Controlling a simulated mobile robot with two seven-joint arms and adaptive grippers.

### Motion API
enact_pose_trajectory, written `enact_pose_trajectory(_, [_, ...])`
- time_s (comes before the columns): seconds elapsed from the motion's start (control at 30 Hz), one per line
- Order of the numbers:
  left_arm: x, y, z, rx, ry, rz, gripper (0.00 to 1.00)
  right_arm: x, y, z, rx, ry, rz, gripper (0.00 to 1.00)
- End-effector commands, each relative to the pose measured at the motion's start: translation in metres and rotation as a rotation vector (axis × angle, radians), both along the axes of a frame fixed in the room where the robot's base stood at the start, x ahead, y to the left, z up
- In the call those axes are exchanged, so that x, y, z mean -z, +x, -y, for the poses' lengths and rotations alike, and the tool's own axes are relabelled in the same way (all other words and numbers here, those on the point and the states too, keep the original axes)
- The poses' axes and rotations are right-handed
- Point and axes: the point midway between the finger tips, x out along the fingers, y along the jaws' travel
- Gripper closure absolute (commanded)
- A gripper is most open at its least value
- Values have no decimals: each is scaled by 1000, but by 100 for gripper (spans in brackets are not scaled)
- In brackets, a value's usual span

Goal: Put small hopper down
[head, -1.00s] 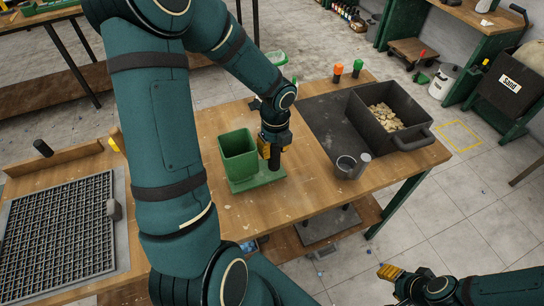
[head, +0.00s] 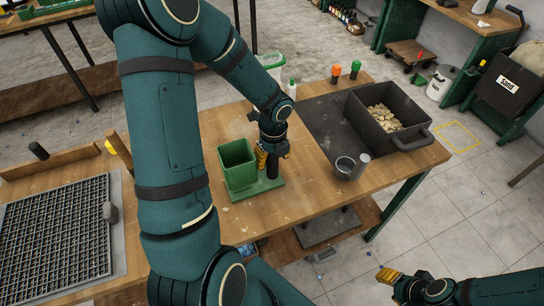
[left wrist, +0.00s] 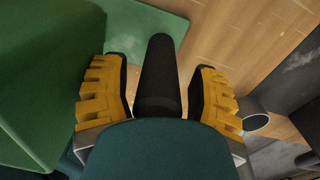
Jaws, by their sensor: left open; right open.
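The small hopper (head: 238,166) is a green open-topped bin on a flat green base with a black upright handle (head: 272,167). It stands upright with its base on the wooden bench. My left gripper (head: 266,158) is at the handle. In the left wrist view its yellow fingers (left wrist: 160,72) are open, one on each side of the black handle (left wrist: 158,62), with a gap to both. The hopper's green wall (left wrist: 45,75) fills the left of that view. My right gripper (head: 388,275) is open and empty, low at the right, away from the bench.
A dark tray (head: 357,122) with pale stones stands on a dark mat at the bench's right. A metal cup (head: 344,167) is near the front edge. A mosaic grid sheet (head: 55,228) lies at the left. Orange and green bottles stand at the back.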

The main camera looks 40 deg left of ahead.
Motion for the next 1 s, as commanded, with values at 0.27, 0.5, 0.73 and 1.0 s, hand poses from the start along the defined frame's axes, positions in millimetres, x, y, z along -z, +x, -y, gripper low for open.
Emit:
enact_pose_trajectory(0.27, [-30,1,-1,-2,2,4,40,-10,2,1,4,0,5,53])
enact_pose_trajectory(0.5, [-80,3,0,-1,3,5,40,-24,2,1,4,1,6,53])
enact_pose_trajectory(0.73, [-114,4,1,-1,2,3,40,-30,2,1,4,3,7,53])
enact_pose_trajectory(1.0, [-124,3,2,0,0,0,40,-32,2,2,4,3,7,53])
